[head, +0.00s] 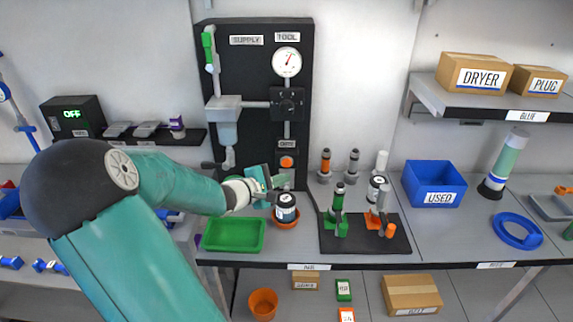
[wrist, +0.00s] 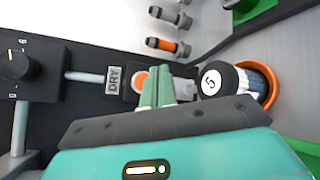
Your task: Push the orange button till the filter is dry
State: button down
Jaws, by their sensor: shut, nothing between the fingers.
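The orange button (head: 287,162) sits low on the black panel, below a small label. In the wrist view the button (wrist: 140,81) is beside the "DRY" label, and my fingers cover part of it. My gripper (head: 277,181) is shut and empty, with its green fingertips (wrist: 157,83) pointing at the button. I cannot tell whether they touch it. A grey filter unit with a pale bowl (head: 227,130) hangs on the panel's left side. I cannot see whether it holds moisture.
A dark-capped jar (head: 286,210) stands in an orange dish (wrist: 270,92) just below my gripper. A green tray (head: 233,235) lies to the left. A black stand with green and orange tools (head: 365,236) is to the right. A gauge (head: 286,62) tops the panel.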

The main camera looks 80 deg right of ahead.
aim_at(291, 166)
jog(key=shift+w+d, duration=0.25)
jog(key=shift+d, duration=0.65)
jog(key=shift+w+d, duration=0.2)
jog(key=shift+d, duration=0.7)
dwell(0.6)
jog(key=shift+d, duration=0.4)
jog(key=shift+w+d, duration=0.15)
jog(key=shift+d, duration=0.25)
dwell(0.6)
jog(key=shift+a, duration=0.85)
jog(key=shift+s, duration=0.2)
jog(key=shift+s+a, duration=0.25)
jog(key=shift+a, duration=1)
jog(key=shift+s+a, duration=0.25)
jog(key=shift+a, duration=0.95)
